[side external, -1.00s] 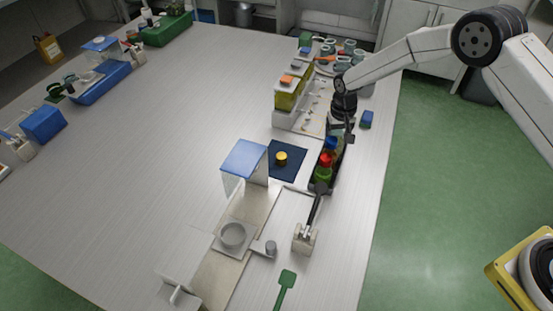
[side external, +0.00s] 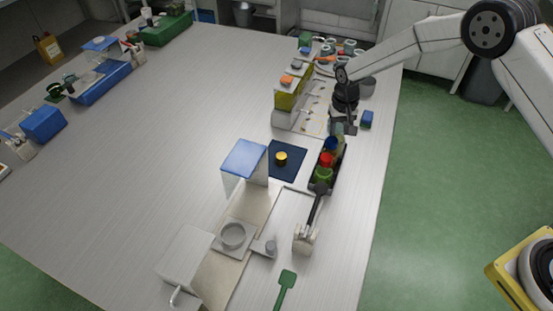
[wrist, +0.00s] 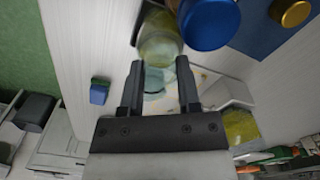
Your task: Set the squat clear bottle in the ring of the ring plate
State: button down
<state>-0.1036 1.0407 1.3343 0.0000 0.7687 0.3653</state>
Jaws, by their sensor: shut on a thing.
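The squat clear bottle (wrist: 153,80) is between the fingers of my gripper (wrist: 157,85) in the wrist view, and the jaws are shut on it. In the side view my gripper (side external: 343,130) is over the far end of the dark rack (side external: 335,182), and the bottle is hard to make out there.
Bottles with blue (side external: 331,144), red (side external: 326,159) and green (side external: 323,174) tops stand in the rack. A blue-topped stand (side external: 244,158) rises between my gripper and the ring plate. A white panel (side external: 187,258) is beside the plate.

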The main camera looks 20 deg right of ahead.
jog(key=shift+r, duration=1.95)
jog(key=shift+r, duration=0.1)
notch_tip(320, 180, up, 15)
jog(key=s+a+n, duration=0.3)
jog(key=s+a, duration=0.2)
jog(key=a, duration=0.7)
jog(key=s+a+n, duration=0.3)
jog(key=s+a, duration=0.2)
jog(key=a, duration=0.7)
jog(key=s+a+n, duration=0.3)
jog(key=s+a, duration=0.1)
jog(key=a, duration=0.8)
notch_tip(320, 180, down, 11)
jog(key=shift+s+f, duration=0.15)
jog(key=shift+f, duration=0.05)
jog(key=shift+a+f, duration=0.1)
jog(key=shift+f, duration=0.15)
jog(key=shift+f, duration=1.65)
jog(key=shift+f, duration=0.3)
